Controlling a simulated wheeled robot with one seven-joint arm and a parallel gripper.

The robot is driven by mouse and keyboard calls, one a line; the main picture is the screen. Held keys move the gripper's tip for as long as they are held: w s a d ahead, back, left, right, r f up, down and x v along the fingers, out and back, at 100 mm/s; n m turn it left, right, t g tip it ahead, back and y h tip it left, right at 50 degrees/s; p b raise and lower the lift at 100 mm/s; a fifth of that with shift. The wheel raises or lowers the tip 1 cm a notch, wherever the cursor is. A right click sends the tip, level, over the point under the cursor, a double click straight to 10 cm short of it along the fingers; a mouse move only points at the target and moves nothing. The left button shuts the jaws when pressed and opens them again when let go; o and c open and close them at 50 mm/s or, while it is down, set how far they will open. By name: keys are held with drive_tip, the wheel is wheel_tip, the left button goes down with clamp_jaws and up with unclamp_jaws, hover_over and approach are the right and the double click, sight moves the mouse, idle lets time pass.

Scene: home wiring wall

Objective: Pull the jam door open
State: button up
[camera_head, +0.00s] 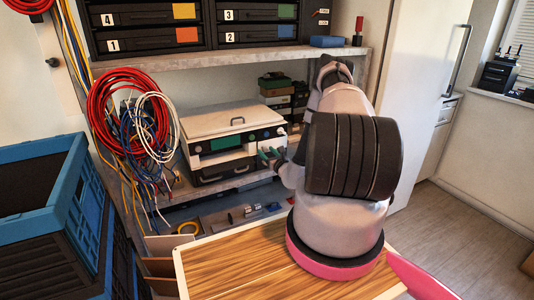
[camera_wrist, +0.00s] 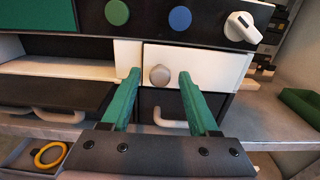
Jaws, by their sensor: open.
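The jam door looks to be the small white panel (camera_wrist: 205,65) with a round grey knob (camera_wrist: 160,75) near its left edge, on the front of a white machine (camera_head: 220,122). The panel looks flush with the front, with a thin dark gap along its left side. My gripper (camera_wrist: 160,78) is open, its two green fingers on either side of the knob, with space visible between. I cannot tell how deep the fingertips reach. In the head view my gripper (camera_head: 270,154) is at the machine's lower right front, and my arm hides part of that side.
Above the door is a dark control strip with green and blue buttons (camera_wrist: 180,18) and a white dial (camera_wrist: 245,27). Drawers with pale handles (camera_wrist: 60,115) are below. A shelf with numbered bins (camera_head: 150,37) is above. Coiled red cables (camera_head: 125,105) hang left of the machine.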

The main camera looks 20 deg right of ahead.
drive_tip(key=shift+c, duration=0.3)
clamp_jaws()
idle(1.2)
